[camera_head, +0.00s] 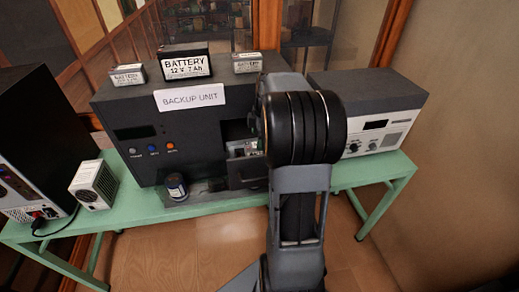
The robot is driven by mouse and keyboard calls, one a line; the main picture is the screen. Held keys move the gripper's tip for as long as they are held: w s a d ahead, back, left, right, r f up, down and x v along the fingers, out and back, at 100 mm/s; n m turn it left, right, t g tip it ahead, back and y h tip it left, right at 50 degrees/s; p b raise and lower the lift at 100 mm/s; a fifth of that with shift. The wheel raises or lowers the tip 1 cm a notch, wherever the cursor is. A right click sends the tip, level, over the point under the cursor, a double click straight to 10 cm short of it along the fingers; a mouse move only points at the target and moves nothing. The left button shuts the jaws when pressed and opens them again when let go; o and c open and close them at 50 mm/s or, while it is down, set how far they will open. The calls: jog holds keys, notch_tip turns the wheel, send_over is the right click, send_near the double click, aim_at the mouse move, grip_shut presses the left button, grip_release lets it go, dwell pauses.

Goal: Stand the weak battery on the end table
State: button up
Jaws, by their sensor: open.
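A large black battery (184,63) labelled "BATTERY 12 V 7 Ah" stands on top of the dark backup unit (185,135). Smaller batteries with white labels stand at its left (128,75) and right (246,63). Another labelled block, perhaps a battery (240,148), sits in the open bay at the unit's right front, partly hidden by my arm. I cannot tell which one is weak. My arm crosses the picture in front of the unit's right side; my gripper is hidden behind it. I see no thing that is clearly the end table.
A green bench (215,206) carries everything. A grey metered box (367,105) stands right of my arm. Wooden floor (175,255) is open in front.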

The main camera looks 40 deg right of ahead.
jog(key=shift+s+a+f+p, duration=0.15)
jog(key=shift+f+p, duration=0.1)
jog(key=shift+f, duration=0.9)
jog(key=shift+w+a+f+p, duration=0.1)
jog(key=shift+f+p, duration=0.1)
jog(key=shift+f, duration=0.95)
jog(key=shift+r, duration=0.1)
grip_shut()
